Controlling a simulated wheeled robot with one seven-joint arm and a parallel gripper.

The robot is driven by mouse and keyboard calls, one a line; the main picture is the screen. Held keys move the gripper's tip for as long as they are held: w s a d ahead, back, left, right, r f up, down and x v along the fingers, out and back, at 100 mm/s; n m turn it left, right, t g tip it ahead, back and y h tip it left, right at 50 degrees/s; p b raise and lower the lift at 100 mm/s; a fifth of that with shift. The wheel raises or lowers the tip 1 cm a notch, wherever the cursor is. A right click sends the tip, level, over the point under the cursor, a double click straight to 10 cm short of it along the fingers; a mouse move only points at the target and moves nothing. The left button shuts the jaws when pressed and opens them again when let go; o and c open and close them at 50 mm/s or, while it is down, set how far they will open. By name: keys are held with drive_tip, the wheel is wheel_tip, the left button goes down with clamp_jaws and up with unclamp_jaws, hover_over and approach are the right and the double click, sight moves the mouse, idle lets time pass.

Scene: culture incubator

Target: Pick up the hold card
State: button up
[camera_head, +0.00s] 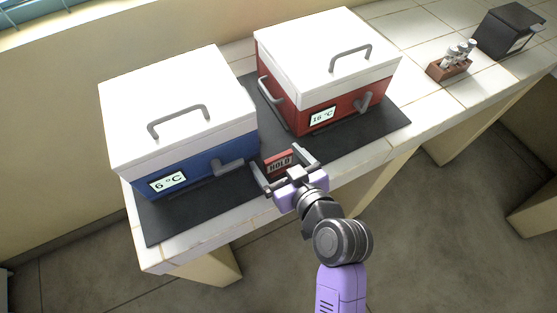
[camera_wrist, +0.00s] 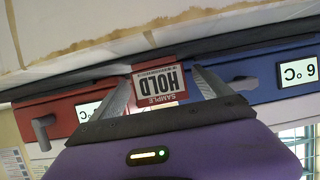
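The hold card (camera_head: 279,162) is a small red and white card marked HOLD. It is at the front of the dark mat, between the blue and red incubators. The fingers also show in the wrist view (camera_wrist: 162,75). I see no clear grip on the card; whether a fingertip touches it I cannot tell.
The blue incubator (camera_head: 190,150), reading 6 °C, stands left of the card. The red incubator (camera_head: 345,100), reading 16 °C, stands behind and right. Both have protruding front handles. A vial rack (camera_head: 450,68) and black box (camera_head: 505,32) stand farther right on the tiled bench.

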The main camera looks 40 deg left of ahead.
drive_tip(key=c, duration=1.4)
drive_tip(key=shift+o, duration=0.2)
drive_tip(key=shift+r, duration=0.1)
